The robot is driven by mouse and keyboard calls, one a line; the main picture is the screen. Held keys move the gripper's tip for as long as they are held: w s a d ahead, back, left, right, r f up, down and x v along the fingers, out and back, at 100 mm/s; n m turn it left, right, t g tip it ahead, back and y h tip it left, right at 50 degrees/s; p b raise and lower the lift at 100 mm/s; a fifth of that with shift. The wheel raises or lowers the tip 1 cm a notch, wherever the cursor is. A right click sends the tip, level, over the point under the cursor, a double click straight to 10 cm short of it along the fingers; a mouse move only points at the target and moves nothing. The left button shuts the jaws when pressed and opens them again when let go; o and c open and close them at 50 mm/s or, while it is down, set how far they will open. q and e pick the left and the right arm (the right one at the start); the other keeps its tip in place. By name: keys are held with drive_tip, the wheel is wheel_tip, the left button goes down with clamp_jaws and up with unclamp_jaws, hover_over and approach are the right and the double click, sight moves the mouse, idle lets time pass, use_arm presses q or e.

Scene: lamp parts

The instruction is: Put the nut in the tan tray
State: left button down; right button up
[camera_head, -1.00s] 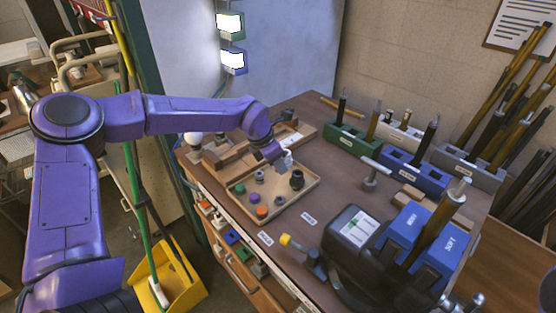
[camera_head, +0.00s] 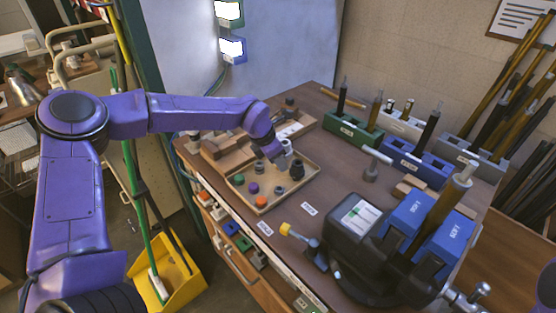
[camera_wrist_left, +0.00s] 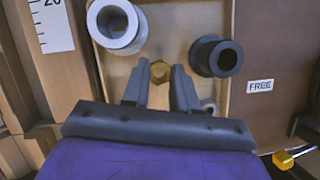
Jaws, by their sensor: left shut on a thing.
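The tan tray (camera_head: 312,187) lies on the brown bench and holds several small parts. My left gripper (camera_head: 281,160) is over the far side of the tray, pointing down. In the head view the nut is hidden by the gripper. I cannot tell how high the nut is above the floor. My right gripper is not in view.
A white ring (camera_wrist_left: 117,25) and a dark ring (camera_wrist_left: 216,57) flank the fingers. Orange (camera_head: 261,201) and purple (camera_head: 253,188) parts lie nearer in the tray. A wooden fixture stands behind. Green (camera_head: 355,137) and blue (camera_head: 417,162) holders stand to the right.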

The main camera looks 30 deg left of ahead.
use_arm(q)
drive_tip(key=shift+f, duration=0.4)
idle(0.4)
drive_tip(key=c, duration=0.8)
unclamp_jaws()
drive_tip(key=v, duration=1)
drive_tip(key=shift+r+b, duration=0.25)
drive_tip(key=shift+b, duration=0.1)
